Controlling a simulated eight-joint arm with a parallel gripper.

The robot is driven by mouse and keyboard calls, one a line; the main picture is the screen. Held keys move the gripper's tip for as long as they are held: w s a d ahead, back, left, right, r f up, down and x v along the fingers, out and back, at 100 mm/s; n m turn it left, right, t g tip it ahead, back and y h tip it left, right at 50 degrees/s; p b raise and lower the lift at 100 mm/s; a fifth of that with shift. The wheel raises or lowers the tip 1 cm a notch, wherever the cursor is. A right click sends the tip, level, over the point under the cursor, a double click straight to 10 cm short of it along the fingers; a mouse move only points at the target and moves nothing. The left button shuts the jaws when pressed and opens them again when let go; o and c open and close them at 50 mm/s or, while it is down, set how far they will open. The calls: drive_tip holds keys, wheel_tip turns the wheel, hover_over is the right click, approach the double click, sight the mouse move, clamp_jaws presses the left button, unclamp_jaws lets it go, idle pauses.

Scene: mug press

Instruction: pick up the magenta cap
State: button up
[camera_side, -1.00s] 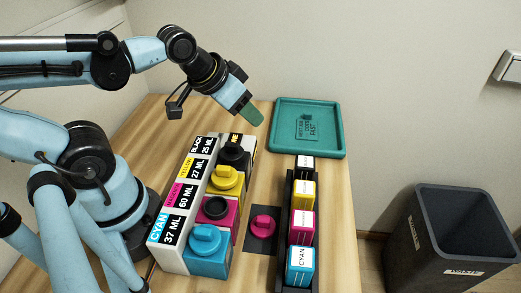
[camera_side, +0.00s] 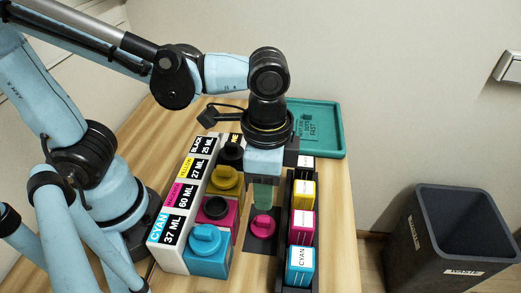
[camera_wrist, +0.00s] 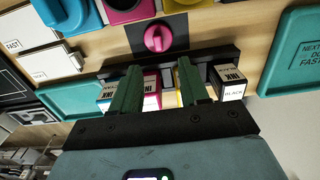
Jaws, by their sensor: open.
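The magenta cap (camera_side: 263,226) lies on a dark mat (camera_side: 256,243) between the ink tanks and the rack of ink bottles. In the wrist view the cap (camera_wrist: 157,38) shows whole, beyond my fingertips. My gripper (camera_side: 263,197) points down just above and behind the cap in the side view. In the wrist view its two green fingers (camera_wrist: 155,80) are spread apart with nothing held between them. The magenta tank (camera_side: 217,213) beside the mat shows a dark open port on top, with no cap on it.
Cyan (camera_side: 205,240), yellow (camera_side: 226,180) and black caps sit on neighbouring tanks. A black rack with several ink bottles (camera_side: 301,228) stands close right of the cap. A teal tray (camera_side: 330,150) is behind; a dark bin (camera_side: 465,235) stands right of the table.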

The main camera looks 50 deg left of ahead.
sight(263, 219)
drive_tip(key=shift+s+f, duration=0.2)
drive_tip(key=shift+f, duration=4.25)
drive_tip(key=shift+c, duration=0.2)
clamp_jaws()
